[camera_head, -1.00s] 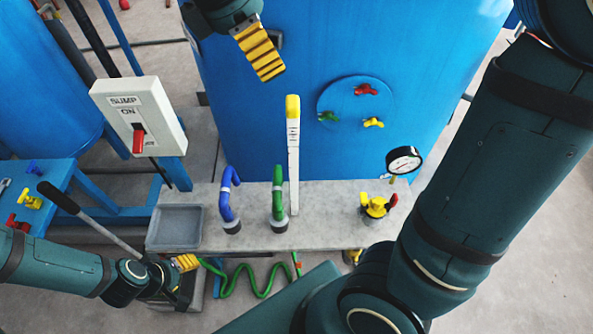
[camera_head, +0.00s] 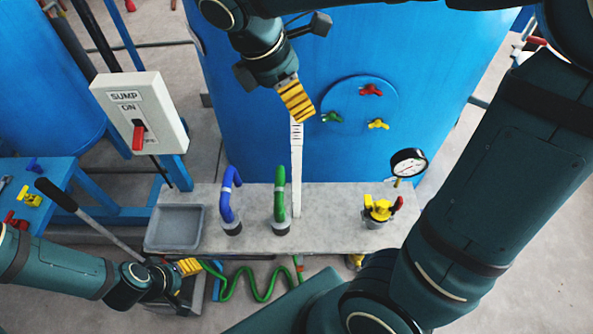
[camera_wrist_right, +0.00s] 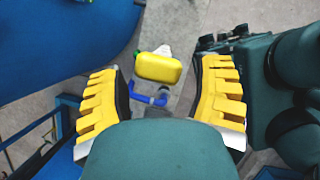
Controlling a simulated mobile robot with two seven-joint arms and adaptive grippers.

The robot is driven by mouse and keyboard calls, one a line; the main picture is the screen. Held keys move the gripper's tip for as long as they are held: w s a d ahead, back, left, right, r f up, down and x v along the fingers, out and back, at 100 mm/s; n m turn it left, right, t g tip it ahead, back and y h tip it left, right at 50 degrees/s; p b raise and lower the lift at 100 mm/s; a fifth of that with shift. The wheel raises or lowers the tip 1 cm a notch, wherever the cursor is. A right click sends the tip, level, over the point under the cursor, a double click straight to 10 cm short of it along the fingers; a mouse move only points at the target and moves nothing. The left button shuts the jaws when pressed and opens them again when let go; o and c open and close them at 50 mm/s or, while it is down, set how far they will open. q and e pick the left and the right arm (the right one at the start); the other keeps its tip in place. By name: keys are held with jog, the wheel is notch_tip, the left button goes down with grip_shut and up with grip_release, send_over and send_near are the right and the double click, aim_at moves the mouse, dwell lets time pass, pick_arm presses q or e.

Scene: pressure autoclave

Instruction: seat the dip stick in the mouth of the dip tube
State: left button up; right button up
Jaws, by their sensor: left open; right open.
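In the right wrist view the yellow top (camera_wrist_right: 158,67) shows between the two open fingers of my right gripper (camera_wrist_right: 165,95), with gaps on both sides. I cannot tell whether the fingers are level with it. My left gripper (camera_head: 189,266) is open, low at the left by the bench's front edge. I cannot make out the mouth of the dip tube.
A blue pipe (camera_head: 228,200) and a green pipe (camera_head: 280,195) rise from the bench (camera_head: 325,198) close to the stick. A yellow valve (camera_head: 378,208) and gauge (camera_head: 408,163) stand right. A grey tray (camera_head: 174,228) and sump switch box (camera_head: 140,112) are left. The blue tank (camera_head: 250,140) is behind.

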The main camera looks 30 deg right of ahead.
jog(key=shift+x, duration=1.1)
grip_shut()
